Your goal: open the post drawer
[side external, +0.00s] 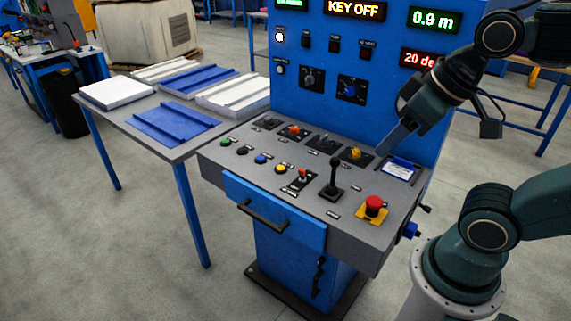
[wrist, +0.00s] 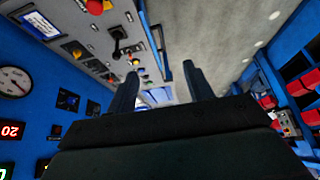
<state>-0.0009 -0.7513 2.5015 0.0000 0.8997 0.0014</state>
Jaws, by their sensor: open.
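The drawer (side external: 290,231) is a blue front panel under the console's front edge, left of centre in the side view, with a black bar handle (side external: 263,216). Its front sits close to the console and looks shut. My gripper (side external: 386,147) is over the right rear of the desk, by the upright blue panel, well away from the handle. In the wrist view my gripper (wrist: 160,72) shows two dark fingers spread apart with nothing between them. A blue strip beyond them may be the drawer's front, but I cannot tell for sure.
The joystick (side external: 335,175) and red emergency button (side external: 374,204) stand up from the desk between my gripper and the drawer. A side table (side external: 183,150) with panels stands at the left. The floor in front of the drawer is clear.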

